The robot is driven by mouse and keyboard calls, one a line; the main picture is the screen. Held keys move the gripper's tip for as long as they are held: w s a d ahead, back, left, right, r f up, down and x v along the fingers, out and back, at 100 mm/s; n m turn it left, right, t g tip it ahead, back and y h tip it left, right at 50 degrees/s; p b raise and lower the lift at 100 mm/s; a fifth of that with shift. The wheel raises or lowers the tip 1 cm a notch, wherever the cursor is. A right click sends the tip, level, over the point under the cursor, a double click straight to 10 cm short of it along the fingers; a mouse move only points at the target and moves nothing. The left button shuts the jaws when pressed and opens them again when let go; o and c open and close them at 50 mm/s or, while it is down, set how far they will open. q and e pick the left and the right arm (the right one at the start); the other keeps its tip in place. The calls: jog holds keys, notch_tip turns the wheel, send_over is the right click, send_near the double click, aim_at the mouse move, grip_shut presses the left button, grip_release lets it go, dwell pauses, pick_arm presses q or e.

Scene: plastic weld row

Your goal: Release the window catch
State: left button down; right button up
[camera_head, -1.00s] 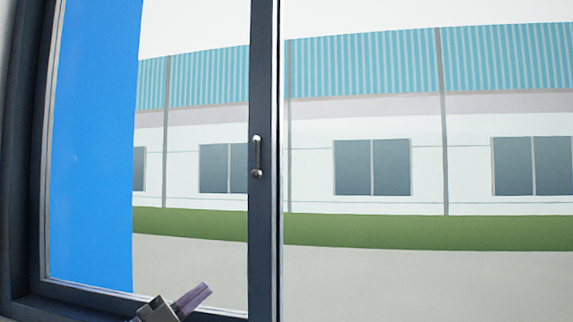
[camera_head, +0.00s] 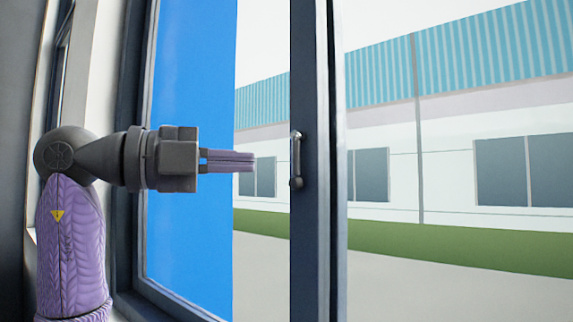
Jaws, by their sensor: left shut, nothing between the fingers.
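The window catch (camera_head: 296,160) is a small silver handle, upright on the dark window post (camera_head: 318,240) right of the picture's middle. My left gripper (camera_head: 253,161) is shut and empty, its purple fingers together and pointing right. In the picture its fingertips are level with the catch and a short gap to its left; how far apart they are in depth I cannot tell. My right gripper is not in view.
The dark window frame (camera_head: 128,200) stands upright at the left, behind my left arm. A blue panel (camera_head: 190,100) shows through the left pane. Beyond the glass are a pale building and a green strip. The space around the catch looks clear.

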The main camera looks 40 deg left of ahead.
aim_at(293, 166)
pick_arm(q)
jog(key=p+x, duration=0.3)
jog(key=x, duration=0.7)
jog(key=shift+w+r, duration=0.15)
jog(key=a, duration=0.2)
jog(key=a+p, duration=0.1)
jog(key=shift+w+a, duration=0.35)
jog(key=shift+w, duration=0.05)
jog(key=shift+s, duration=0.1)
